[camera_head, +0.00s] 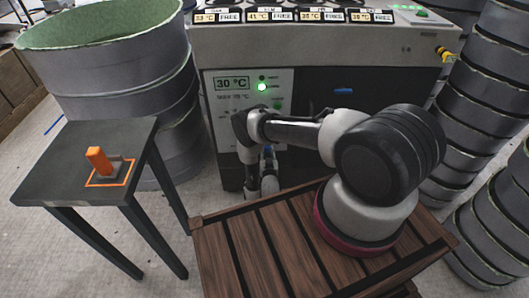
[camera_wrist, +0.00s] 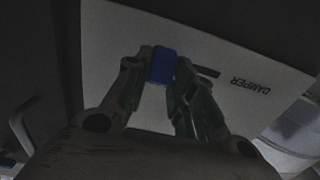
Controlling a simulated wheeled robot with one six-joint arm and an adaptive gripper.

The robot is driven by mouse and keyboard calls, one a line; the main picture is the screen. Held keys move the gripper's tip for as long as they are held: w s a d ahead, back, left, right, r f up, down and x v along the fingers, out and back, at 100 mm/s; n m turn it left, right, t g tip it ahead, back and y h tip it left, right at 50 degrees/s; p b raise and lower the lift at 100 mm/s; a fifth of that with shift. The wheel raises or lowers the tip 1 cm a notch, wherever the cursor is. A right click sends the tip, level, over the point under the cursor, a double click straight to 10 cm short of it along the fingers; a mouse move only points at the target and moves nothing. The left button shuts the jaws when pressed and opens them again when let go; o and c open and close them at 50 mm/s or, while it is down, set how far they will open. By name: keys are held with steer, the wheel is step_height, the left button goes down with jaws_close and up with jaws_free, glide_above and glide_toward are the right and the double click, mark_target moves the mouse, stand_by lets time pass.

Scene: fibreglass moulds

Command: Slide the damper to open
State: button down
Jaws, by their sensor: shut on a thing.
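The damper's blue knob (camera_wrist: 163,66) shows in the wrist view on a pale panel (camera_wrist: 115,35), at the end of a short dark slot (camera_wrist: 208,72). The slot's visible part runs to the right of the knob, towards the upside-down word DAMPER (camera_wrist: 251,85). My gripper (camera_wrist: 162,76) is shut on the knob, one finger on each side. In the head view my arm reaches down to the front of the grey machine (camera_head: 420,45), and the wrist hides the lower part of its pale control panel (camera_head: 285,83). The knob cannot be made out clearly there.
The control panel reads 30 °C with a lit green lamp (camera_head: 262,87). A dark side table (camera_head: 50,180) at the left holds an orange-handled tool (camera_head: 98,160) in an orange outline. Large round moulds (camera_head: 110,60) stand at the left, and stacked moulds (camera_head: 480,100) stand at the right.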

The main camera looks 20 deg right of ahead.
steer(key=shift+s+d, duration=0.2)
steer(key=shift+d, duration=0.35)
steer(key=c, duration=1.2)
jaws_free()
steer(key=shift+d, duration=0.1)
steer(key=v, duration=1.2)
